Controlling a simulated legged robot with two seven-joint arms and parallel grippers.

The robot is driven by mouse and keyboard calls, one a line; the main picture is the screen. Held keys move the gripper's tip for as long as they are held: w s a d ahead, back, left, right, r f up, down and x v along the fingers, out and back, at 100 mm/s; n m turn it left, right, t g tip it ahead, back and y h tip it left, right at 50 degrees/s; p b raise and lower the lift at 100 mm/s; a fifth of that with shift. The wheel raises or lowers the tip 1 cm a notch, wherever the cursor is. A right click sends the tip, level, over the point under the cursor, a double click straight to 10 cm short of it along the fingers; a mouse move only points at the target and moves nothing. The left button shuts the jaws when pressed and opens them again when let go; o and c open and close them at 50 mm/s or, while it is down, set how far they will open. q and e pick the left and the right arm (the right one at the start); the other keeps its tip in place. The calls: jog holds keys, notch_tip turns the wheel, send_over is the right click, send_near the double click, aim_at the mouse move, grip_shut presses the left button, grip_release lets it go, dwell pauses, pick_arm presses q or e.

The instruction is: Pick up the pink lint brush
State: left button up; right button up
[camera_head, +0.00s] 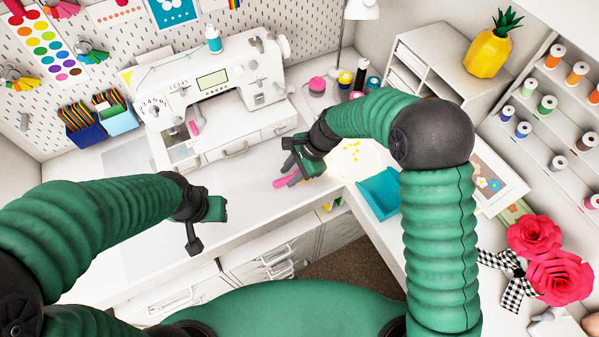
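A pink elongated object, which looks like the pink lint brush (288,181), lies on the white table in front of the sewing machine. My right gripper (296,160) is just above and beside it and hides part of it. I cannot tell if they touch or if the fingers are shut. My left gripper (207,226) is over the front edge of the table, left of the brush. It looks open and holds nothing.
A white sewing machine (213,82) stands behind. A teal tray (379,193) lies right of my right gripper. A white shelf unit (432,62), thread spools (546,104) and red paper flowers (561,275) are at right. The table left of the brush is clear.

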jog(key=shift+x, duration=1.2)
jog(key=shift+a+f, duration=0.1)
jog(key=shift+a, duration=0.05)
grip_shut()
pick_arm(q)
jog(key=shift+r, duration=0.4)
jog(key=shift+f, duration=0.1)
